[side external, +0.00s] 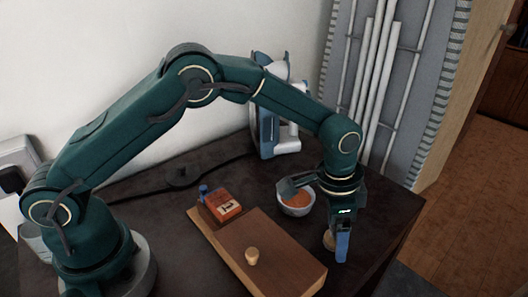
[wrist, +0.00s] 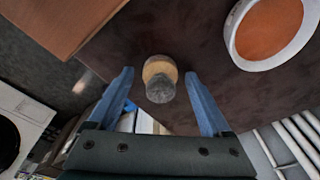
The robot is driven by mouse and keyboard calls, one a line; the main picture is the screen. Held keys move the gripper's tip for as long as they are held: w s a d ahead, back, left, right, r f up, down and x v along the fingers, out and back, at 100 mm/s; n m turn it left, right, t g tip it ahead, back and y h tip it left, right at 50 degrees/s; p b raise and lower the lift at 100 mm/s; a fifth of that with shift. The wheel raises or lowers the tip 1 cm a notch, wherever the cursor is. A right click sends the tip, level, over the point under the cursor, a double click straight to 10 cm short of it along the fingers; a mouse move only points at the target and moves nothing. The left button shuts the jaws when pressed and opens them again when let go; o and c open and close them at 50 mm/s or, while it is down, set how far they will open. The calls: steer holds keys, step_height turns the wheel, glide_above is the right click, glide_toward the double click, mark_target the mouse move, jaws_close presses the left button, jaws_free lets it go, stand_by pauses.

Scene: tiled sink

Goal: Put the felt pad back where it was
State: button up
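A small tan, rounded piece with a grey, rough end (wrist: 160,88) shows in the wrist view; the grey end may be the felt pad, but I cannot tell for sure. In the side view its tan part (side external: 329,240) is partly hidden by my gripper (side external: 341,249), low over the dark table at the right. In the wrist view my gripper (wrist: 159,75) has its two blue fingers spread apart, one on each side of the piece, with a gap on both sides. Nothing is clamped.
A wooden block (side external: 283,257) with a round knob (side external: 252,256) lies left of my gripper. An orange box (side external: 224,205) sits at its far end. A bowl of orange contents (side external: 295,205) stands behind my gripper, close to it. A blue-white appliance (side external: 267,135) stands at the back wall.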

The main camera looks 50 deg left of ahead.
mark_target(326, 239)
step_height(326, 239, up, 12)
steer(key=s, duration=0.2)
steer(key=s+a+r+n+t, duration=0.2)
steer(key=s+a+r+n, duration=0.2)
steer(key=s+a+r, duration=0.4)
steer(key=s+a+f+n+t, duration=0.2)
steer(key=s+a+f+n, duration=0.2)
steer(key=s+a, duration=0.3)
steer(key=shift+s+a+f+y, duration=0.15)
steer(key=shift+s+f+y, duration=0.25)
steer(key=shift+s, duration=0.65)
